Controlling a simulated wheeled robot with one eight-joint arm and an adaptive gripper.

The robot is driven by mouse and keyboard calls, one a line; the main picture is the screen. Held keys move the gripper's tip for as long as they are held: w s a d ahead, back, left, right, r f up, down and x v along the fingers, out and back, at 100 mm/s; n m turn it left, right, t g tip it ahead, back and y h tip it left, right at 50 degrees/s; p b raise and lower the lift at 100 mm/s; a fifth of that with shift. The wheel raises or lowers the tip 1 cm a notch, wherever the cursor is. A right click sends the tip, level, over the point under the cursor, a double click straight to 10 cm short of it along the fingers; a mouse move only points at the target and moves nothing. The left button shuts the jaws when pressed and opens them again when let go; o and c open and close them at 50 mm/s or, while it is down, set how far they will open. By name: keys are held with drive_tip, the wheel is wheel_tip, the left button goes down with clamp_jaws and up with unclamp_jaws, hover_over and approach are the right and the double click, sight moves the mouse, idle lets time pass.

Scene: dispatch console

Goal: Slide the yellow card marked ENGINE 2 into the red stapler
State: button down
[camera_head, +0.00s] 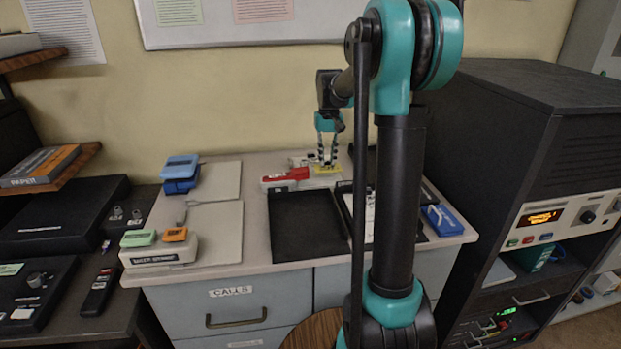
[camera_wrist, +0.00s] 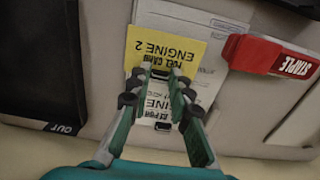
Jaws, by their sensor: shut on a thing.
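The yellow card (camera_wrist: 163,48), printed ENGINE 2, appears upside down at the top middle of the wrist view. My gripper (camera_wrist: 158,74) is shut on the card's near edge. In the head view, the card (camera_head: 328,169) shows as a small yellow patch below my gripper (camera_head: 327,160), at the back of the desk. The red stapler (camera_wrist: 268,54), labelled STAPLE, is to the right of the card in the wrist view, with a small gap in the picture. In the head view, the stapler (camera_head: 288,176) is just left of the card. Its mouth cannot be made out.
White printed sheets (camera_wrist: 197,20) lie behind and below the card. A black tray marked OUT (camera_wrist: 38,65) is at the wrist view's left.

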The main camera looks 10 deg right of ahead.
sight(319, 167)
drive_tip(key=shift+r, duration=2.35)
drive_tip(key=shift+s+a+f, duration=0.1)
drive_tip(key=shift+s+f, duration=0.1)
drive_tip(key=shift+f, duration=1)
drive_tip(key=shift+s+f, duration=0.15)
drive_tip(key=shift+f, duration=1)
drive_tip(key=shift+s+a+f, duration=0.1)
drive_tip(key=shift+s+f, duration=0.1)
drive_tip(key=shift+f, duration=1)
drive_tip(key=shift+a+f, duration=0.15)
drive_tip(key=shift+a, duration=0.85)
drive_tip(key=shift+a, duration=0.35)
drive_tip(key=shift+a+f, duration=0.1)
drive_tip(key=shift+a, duration=1.55)
drive_tip(key=c, duration=0.7)
unclamp_jaws()
drive_tip(key=shift+c, duration=0.2)
